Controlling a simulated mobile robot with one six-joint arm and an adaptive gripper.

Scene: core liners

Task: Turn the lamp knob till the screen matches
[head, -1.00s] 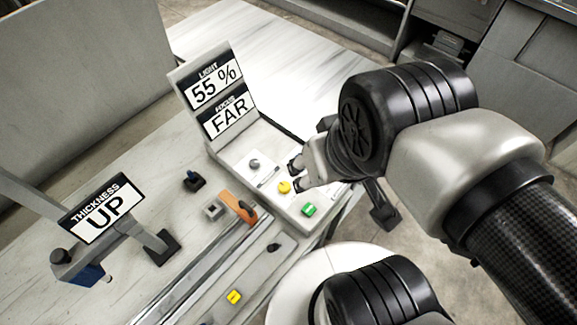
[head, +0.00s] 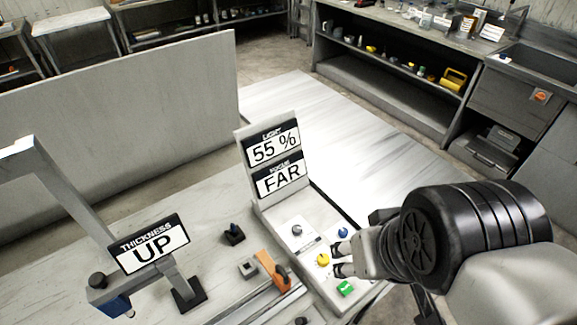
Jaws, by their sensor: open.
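A control panel (head: 318,292) carries a grey knob (head: 297,230), a yellow knob (head: 323,259), a blue knob (head: 343,232) and a green button (head: 345,288). Which knob is the lamp knob cannot be read. The light screen (head: 274,147) on the upright board reads 55 %. The focus screen (head: 281,179) below it reads FAR. My gripper (head: 341,259) is open, its fingertips just right of the yellow knob. I cannot tell whether they touch it.
A thickness screen (head: 150,244) reading UP stands at left on a metal frame. A grey partition (head: 120,130) stands behind.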

